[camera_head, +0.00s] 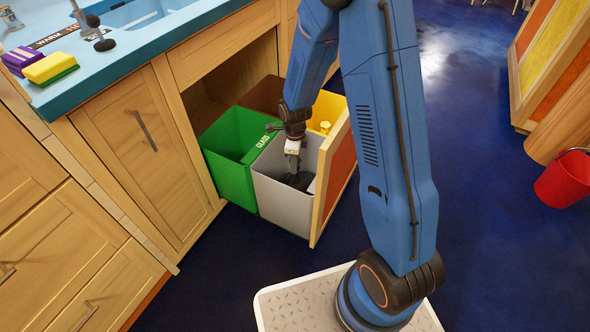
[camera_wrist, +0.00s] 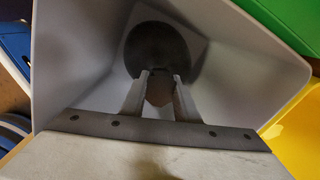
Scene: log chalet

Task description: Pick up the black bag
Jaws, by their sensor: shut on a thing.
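The black bag (camera_head: 301,181) is a dark, rounded shape low inside the grey bin (camera_head: 283,207). In the wrist view the bag (camera_wrist: 162,46) is a round dark form at the far end of my fingers, inside the bin's pale walls (camera_wrist: 75,62). My gripper (camera_head: 293,172) points down into the grey bin. Its two fingertips (camera_wrist: 160,76) are shut on the top of the bag. Part of the bag is hidden behind the bin wall in the head view, and I cannot tell whether it touches the bin floor.
A green bin (camera_head: 226,172), a yellow bin (camera_head: 328,104) and a brown bin (camera_head: 262,94) share the pulled-out drawer. Its wood-edged front (camera_head: 336,170) stands close right of my gripper. A blue counter (camera_head: 90,65) overhangs at left. A red bucket (camera_head: 563,182) is at far right.

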